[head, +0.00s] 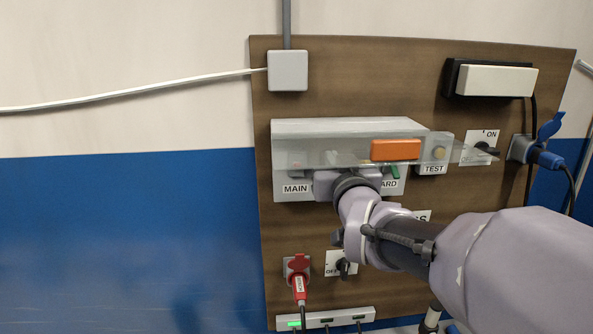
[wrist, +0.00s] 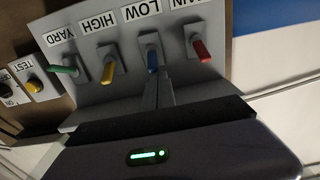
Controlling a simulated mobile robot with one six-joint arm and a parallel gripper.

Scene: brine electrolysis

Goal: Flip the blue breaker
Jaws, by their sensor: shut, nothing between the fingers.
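The blue breaker (wrist: 152,60) is a small lever under the LOW label, between the red breaker (wrist: 202,50) and the yellow breaker (wrist: 108,70) in the wrist view. My gripper (wrist: 157,78) is shut and empty. Its fingertips are right at the blue lever's tip; I cannot tell if they touch it. In the head view my wrist and gripper hide the blue breaker in the middle of the grey breaker box (head: 345,127).
A clear cover with an orange handle (head: 396,149) sticks out above the breakers, over my wrist. The green breaker (wrist: 64,71) and TEST switch (wrist: 34,84) are to the side. A red plug (head: 299,288) and a rotary switch (head: 343,268) sit below.

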